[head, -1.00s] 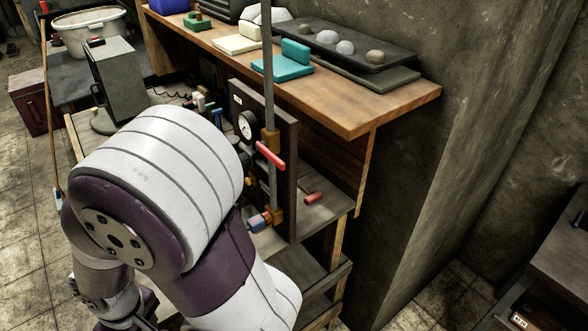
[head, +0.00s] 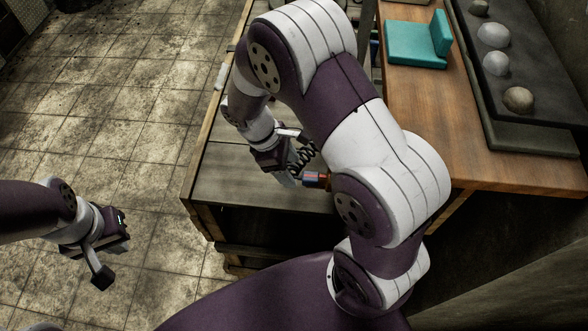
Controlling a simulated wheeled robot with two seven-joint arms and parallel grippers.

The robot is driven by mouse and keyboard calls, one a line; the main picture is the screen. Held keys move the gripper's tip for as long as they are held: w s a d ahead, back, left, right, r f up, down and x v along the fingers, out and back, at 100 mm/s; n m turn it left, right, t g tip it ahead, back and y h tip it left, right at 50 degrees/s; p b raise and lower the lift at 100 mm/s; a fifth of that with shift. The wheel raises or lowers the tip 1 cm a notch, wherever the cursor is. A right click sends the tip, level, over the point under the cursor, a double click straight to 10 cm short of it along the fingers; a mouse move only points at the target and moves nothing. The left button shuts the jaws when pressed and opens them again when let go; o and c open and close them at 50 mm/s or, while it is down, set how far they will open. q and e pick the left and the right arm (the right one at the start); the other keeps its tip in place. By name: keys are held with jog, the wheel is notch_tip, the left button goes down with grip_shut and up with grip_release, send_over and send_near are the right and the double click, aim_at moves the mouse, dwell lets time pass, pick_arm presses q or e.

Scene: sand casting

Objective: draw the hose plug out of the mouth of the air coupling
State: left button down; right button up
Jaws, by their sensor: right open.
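A small blue, red and orange fitting (head: 316,180), which looks like the air coupling, shows at the edge of the bench, partly covered by my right arm. I cannot make out the hose plug separately or tell whether it sits in the mouth. A black coiled hose (head: 305,154) runs just above the fitting, beside my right gripper. My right gripper (head: 290,178) is open, just left of the fitting, with a gap that is hard to judge. My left gripper (head: 103,277) hangs over the floor, far left of the bench; its jaw opening is unclear.
The lower wooden bench (head: 235,180) has a bare top left of the fitting. A higher wooden shelf (head: 420,130) at right carries a teal block (head: 415,45) and a dark tray (head: 470,60) with several round stones. The tiled floor at left is clear.

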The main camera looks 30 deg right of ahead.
aim_at(300, 177)
jog(key=d+f, duration=0.1)
jog(key=f, duration=0.1)
jog(key=d+f, duration=0.1)
jog(key=d, duration=0.1)
jog(key=shift+s+d+f, duration=0.2)
jog(key=shift+s+f, duration=0.15)
jog(key=shift+s, duration=0.05)
jog(key=shift+a+f, duration=0.15)
jog(key=shift+a, duration=0.4)
jog(key=shift+d, duration=0.35)
jog(key=c, duration=0.6)
jog(key=shift+d, duration=0.1)
jog(key=c, duration=0.5)
jog(key=o, duration=0.5)
jog(key=shift+c, duration=0.2)
jog(key=shift+a, duration=0.25)
jog(key=c, duration=0.5)
pick_arm(q)
jog(key=shift+w+d+r, duration=0.2)
jog(key=shift+d+r, duration=0.3)
jog(key=shift+d, duration=0.25)
jog(key=shift+p, duration=0.3)
pick_arm(e)
jog(key=shift+w, duration=0.1)
